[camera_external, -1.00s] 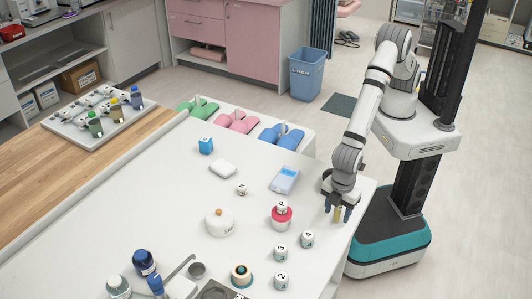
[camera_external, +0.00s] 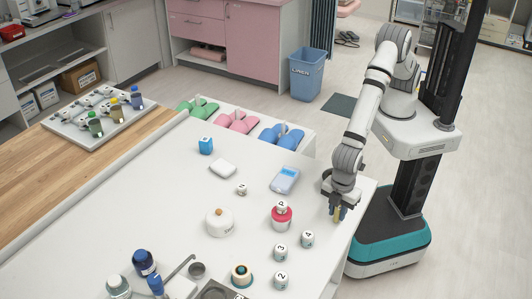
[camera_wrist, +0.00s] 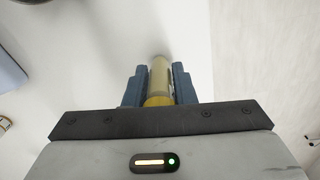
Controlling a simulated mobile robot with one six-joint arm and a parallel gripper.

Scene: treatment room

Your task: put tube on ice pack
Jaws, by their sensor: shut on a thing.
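My gripper (camera_external: 339,212) is at the right edge of the white table, pointing down. Its blue fingers are shut on a yellow tube (camera_wrist: 159,78), which lies between them in the wrist view. In the external view only a little of the tube shows between the fingers, and I cannot tell whether it touches the table. A flat light blue and white block (camera_external: 285,180), which looks like the ice pack, lies on the table to the left of and behind my gripper. Its top looks bare. Part of a bluish thing (camera_wrist: 10,72) shows at the left edge of the wrist view.
A red and white pot (camera_external: 281,216) topped with a marked jar stands left of my gripper. Several small numbered jars (camera_external: 281,252) stand nearer the front. The table between block and gripper is clear.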

